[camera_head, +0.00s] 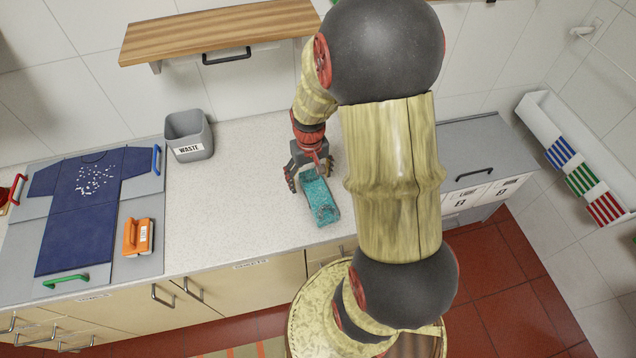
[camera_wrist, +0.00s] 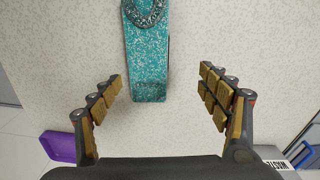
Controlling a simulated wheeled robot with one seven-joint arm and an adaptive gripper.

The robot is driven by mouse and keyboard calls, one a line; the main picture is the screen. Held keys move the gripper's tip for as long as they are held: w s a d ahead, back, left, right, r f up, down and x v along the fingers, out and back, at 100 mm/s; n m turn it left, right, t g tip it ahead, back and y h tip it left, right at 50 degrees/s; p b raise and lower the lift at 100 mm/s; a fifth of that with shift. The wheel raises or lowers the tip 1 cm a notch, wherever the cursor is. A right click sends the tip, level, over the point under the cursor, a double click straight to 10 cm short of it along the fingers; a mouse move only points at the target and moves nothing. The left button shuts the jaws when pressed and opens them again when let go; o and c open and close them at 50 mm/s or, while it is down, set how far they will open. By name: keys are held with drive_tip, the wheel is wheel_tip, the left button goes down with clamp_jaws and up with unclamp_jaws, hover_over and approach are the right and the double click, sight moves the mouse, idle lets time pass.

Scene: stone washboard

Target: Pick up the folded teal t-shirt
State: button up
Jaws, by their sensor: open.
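The folded teal t-shirt (camera_head: 320,203), speckled with white, lies as a narrow strip on the pale counter. In the wrist view the shirt (camera_wrist: 148,60) runs from the top edge down to between the fingertips, with a dark speckled ring shape at its top. My gripper (camera_head: 309,175) is over the shirt's far end in the head view. In the wrist view my gripper (camera_wrist: 162,82) is open, one finger on each side of the shirt's near end. Bare counter shows between the shirt and each finger, with the wider gap at right.
A grey waste bin (camera_head: 188,136) stands left of my gripper. A navy t-shirt (camera_head: 80,205) lies on a grey folding board, with an orange brush (camera_head: 138,236) beside it. A wooden shelf (camera_head: 215,32) is above. A purple object (camera_wrist: 60,147) shows at lower left in the wrist view.

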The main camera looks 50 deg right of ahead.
sight(318, 192)
drive_tip(key=shift+m+g, duration=0.3)
drive_tip(key=f, duration=0.1)
drive_tip(key=s+d+f, duration=0.1)
drive_tip(key=f, duration=0.3)
drive_tip(key=shift+s+d+f+p, duration=0.15)
drive_tip(key=shift+s+d+p, duration=0.1)
drive_tip(key=shift+p, duration=0.15)
wheel_tip(318, 192, down, 5)
drive_tip(key=shift+d+r, duration=0.1)
drive_tip(key=shift+d, duration=0.05)
drive_tip(key=c, duration=0.4)
drive_tip(key=c, duration=1)
drive_tip(key=shift+r, duration=0.1)
